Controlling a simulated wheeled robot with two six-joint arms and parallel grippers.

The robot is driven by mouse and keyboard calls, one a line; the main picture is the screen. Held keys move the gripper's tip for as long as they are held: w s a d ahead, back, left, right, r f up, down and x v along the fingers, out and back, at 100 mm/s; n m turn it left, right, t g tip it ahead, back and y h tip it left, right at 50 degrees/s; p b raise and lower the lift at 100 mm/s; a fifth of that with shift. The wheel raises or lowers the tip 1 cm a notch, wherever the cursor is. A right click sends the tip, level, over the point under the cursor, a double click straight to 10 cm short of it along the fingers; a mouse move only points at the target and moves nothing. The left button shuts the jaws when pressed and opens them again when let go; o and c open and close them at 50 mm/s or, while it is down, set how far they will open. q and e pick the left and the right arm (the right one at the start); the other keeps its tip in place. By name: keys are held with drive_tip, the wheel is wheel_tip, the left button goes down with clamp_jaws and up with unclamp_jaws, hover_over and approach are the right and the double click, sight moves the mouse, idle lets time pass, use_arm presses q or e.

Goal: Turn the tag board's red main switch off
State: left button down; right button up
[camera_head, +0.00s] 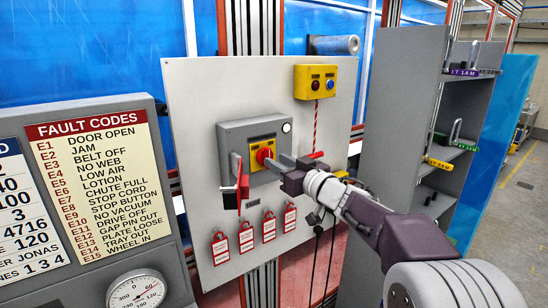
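The tag board (190,100) is a pale upright panel in the middle of the head view. The red main switch (263,156) is a red knob on a yellow plate, on a grey box (232,136) fixed to the board. My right gripper (276,163) comes in from the right, with its grey fingertips at the right side of the red knob. The fingers overlap the knob's edge in the picture, and I cannot tell whether they grip it. The knob's right part is partly hidden. My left gripper is not in view.
A red padlock-like piece (243,183) hangs at the box's left side. Several red tags (246,237) hang below. A yellow button box (316,82) is at the upper right. A fault code board (98,185) stands left, a grey shelf unit (404,100) right.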

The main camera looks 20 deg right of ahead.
drive_tip(key=shift+w+a+r, duration=0.25)
drive_tip(key=shift+w+a, duration=0.4)
drive_tip(key=shift+a, duration=0.1)
drive_tip(key=shift+w+d, duration=0.1)
drive_tip(key=shift+w, duration=0.05)
drive_tip(key=c, duration=0.3)
clamp_jaws()
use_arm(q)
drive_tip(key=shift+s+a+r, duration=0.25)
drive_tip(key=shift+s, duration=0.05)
